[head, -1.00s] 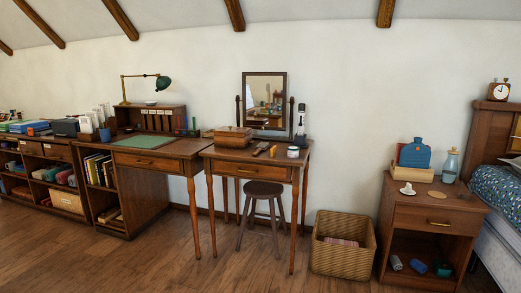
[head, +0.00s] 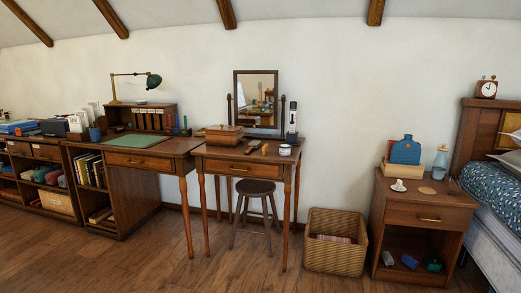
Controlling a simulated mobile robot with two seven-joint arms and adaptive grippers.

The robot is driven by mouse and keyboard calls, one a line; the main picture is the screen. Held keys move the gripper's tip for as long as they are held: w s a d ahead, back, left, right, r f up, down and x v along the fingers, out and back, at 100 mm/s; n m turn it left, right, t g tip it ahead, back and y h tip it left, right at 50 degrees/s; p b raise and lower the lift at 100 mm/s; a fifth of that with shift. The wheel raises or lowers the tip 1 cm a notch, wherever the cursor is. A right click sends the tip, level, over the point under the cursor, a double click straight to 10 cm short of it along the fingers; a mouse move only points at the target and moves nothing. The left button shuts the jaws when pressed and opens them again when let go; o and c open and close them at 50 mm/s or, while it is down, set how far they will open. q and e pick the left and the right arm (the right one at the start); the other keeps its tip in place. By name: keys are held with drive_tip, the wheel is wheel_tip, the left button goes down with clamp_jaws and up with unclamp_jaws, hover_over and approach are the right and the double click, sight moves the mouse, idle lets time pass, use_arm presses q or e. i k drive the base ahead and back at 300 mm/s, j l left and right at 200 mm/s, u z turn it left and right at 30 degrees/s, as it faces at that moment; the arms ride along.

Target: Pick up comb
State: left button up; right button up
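The dressing table (head: 220,152) stands against the wall in the middle of the head view, with a tilting mirror (head: 256,95) at its back. A small orange-brown item (head: 265,148) and a dark flat item (head: 253,145) lie on its top, in front of the mirror. Either may be the comb; they are too small to tell. A wooden box (head: 224,134) sits left of them, and a white jar (head: 284,149) sits to their right. Neither of my grippers is in view.
A stool (head: 255,187) stands under the dressing table. A wicker basket (head: 334,253) is on the floor to its right, then a nightstand (head: 425,213) and a bed. A desk (head: 150,160) adjoins on the left. The wooden floor in front is clear.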

sight(265, 149)
drive_tip(key=i+l, duration=0.15)
drive_tip(key=i, duration=0.7)
